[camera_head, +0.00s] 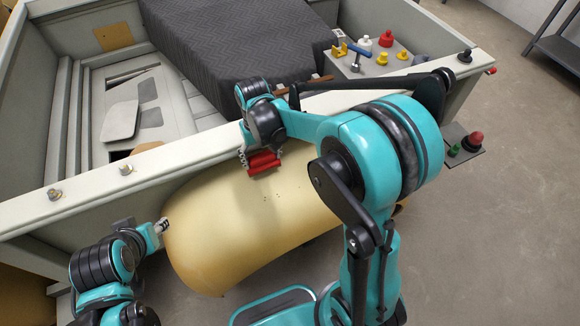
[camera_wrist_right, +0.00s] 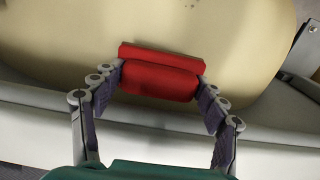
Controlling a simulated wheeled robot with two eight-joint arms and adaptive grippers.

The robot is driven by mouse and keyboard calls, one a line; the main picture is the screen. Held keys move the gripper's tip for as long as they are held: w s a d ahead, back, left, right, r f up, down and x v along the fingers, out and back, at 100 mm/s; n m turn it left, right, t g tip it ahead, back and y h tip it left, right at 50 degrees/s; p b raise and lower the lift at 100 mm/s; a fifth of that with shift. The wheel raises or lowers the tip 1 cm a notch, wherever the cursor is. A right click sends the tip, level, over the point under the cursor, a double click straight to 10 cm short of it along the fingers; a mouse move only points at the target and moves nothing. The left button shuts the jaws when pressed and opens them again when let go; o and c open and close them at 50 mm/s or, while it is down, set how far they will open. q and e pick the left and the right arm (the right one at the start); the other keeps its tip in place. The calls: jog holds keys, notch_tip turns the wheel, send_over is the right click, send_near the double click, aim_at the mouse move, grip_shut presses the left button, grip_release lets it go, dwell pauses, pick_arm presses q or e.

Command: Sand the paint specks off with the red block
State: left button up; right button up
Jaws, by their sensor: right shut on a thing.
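The red block (camera_head: 264,164) is held between the fingers of my right gripper (camera_head: 258,155), over the upper edge of the pale yellow shell (camera_head: 220,240). In the right wrist view the red block (camera_wrist_right: 160,80) sits between both fingers, with the yellow shell (camera_wrist_right: 80,40) behind it; I cannot tell whether block and shell touch. Small dark paint specks (camera_head: 268,198) lie on the shell below the block, and a few specks (camera_wrist_right: 191,5) show at the top of the wrist view. My left gripper (camera_head: 161,227) is at the shell's left end, its fingers too small to read.
A pale box-like hull with a long rim (camera_head: 125,170) runs behind the shell. A dark quilted cover (camera_head: 235,45) lies over it. A grey tray (camera_head: 385,65) with red, yellow and white pieces stands at the back right. Grey floor (camera_head: 500,240) is clear at right.

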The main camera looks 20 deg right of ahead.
aim_at(261, 156)
jog(key=shift+w+r+p, duration=0.2)
jog(key=shift+r+p, duration=0.3)
jog(key=shift+r, duration=0.4)
jog(key=shift+s+r+p, duration=0.15)
jog(key=shift+r+p, duration=0.45)
jog(key=shift+r, duration=0.35)
